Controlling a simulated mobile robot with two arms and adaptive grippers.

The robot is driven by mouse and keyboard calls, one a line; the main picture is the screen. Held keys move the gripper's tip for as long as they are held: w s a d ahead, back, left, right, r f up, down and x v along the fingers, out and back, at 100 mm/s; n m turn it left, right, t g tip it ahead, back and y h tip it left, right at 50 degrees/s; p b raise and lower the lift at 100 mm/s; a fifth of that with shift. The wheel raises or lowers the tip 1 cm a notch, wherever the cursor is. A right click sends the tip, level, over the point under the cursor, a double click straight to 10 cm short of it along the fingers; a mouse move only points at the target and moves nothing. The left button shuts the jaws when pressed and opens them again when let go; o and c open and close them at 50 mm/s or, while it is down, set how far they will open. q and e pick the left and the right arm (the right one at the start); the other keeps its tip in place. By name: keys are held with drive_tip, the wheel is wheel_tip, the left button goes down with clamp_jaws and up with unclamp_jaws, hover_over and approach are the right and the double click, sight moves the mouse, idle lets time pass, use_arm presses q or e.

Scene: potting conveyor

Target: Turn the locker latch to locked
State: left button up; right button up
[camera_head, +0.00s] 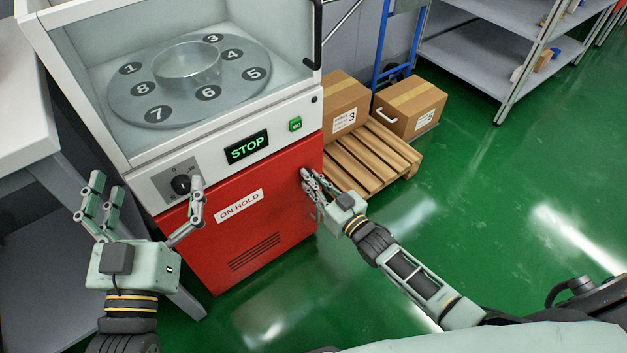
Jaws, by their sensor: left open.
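I see nothing labelled as a locker or a latch. A white machine with a red lower cabinet (240,228) stands in front of me. A black rotary knob (181,185) is on a grey plate at the left of its front panel; its markings are too small to read fully. My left gripper (149,190) is open and empty, its fingers spread on either side in front of the panel's left end. One finger overlaps the plate just right of the knob; I cannot tell whether it touches. My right gripper (312,188) is at the red cabinet's right edge, its fingers bunched together.
The panel has a STOP display (247,147) and a green button (295,124). An ON HOLD label (239,206) is on the red front. A numbered turntable (128,100) sits behind glass. Boxes on a pallet (370,165) stand right; green floor (500,200) is free beyond.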

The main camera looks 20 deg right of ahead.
drive_tip(key=o, duration=0.3)
drive_tip(key=v, duration=1.2)
idle(0.3)
